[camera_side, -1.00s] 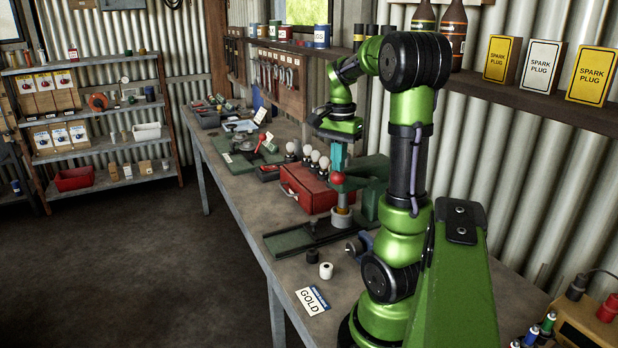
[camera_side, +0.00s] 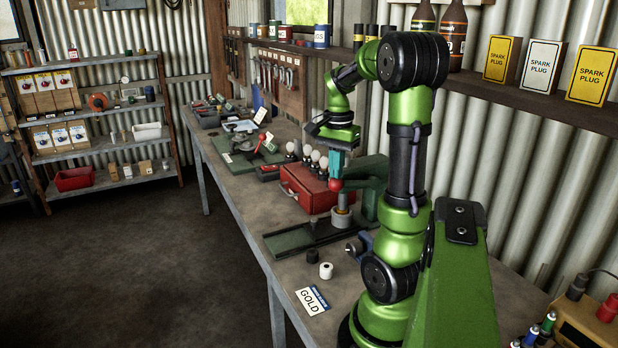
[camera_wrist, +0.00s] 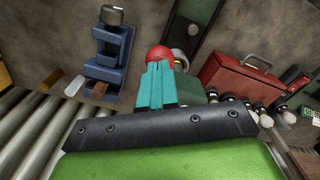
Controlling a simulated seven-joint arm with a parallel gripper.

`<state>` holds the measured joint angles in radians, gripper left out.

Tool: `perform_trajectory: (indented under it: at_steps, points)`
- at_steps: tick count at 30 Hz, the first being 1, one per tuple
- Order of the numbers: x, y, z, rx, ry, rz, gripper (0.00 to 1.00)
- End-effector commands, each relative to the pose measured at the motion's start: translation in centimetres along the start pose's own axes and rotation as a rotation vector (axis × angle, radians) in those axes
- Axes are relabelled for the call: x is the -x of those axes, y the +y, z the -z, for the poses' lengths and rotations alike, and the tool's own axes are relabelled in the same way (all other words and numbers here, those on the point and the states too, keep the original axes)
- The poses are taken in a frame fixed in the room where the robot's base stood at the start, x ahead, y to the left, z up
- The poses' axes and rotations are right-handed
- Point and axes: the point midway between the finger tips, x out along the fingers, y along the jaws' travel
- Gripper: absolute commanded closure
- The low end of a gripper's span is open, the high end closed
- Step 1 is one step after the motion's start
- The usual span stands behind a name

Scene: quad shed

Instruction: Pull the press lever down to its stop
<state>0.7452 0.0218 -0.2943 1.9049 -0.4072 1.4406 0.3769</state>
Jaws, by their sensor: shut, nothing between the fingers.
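The green press (camera_side: 374,192) stands on the bench with a dark green base plate (camera_side: 290,240) and a grey cylindrical piece (camera_side: 342,217) under its head. Its lever ends in a red ball knob (camera_side: 335,186), which also shows in the wrist view (camera_wrist: 159,52). My gripper (camera_side: 336,177) points down with its teal fingers together and empty. The fingertips are at the top of the red knob and appear to touch it. In the wrist view the closed fingertips (camera_wrist: 157,66) overlap the knob's near edge. The lever's rod is mostly hidden.
A blue vise (camera_wrist: 106,60) is close by on the bench. A black and a white small cylinder (camera_side: 326,271) and a GOLD card (camera_side: 313,301) lie in front. The shelf (camera_side: 520,97) overhangs the back.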

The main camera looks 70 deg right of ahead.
Motion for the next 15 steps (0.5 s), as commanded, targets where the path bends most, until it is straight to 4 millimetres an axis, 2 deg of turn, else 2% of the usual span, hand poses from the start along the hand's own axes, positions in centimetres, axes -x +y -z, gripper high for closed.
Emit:
perform_trajectory:
  at_steps: [15]
  points:
    - [-1.6, 0.0, -0.1, -0.001, 0.0, -0.004, 1.0]
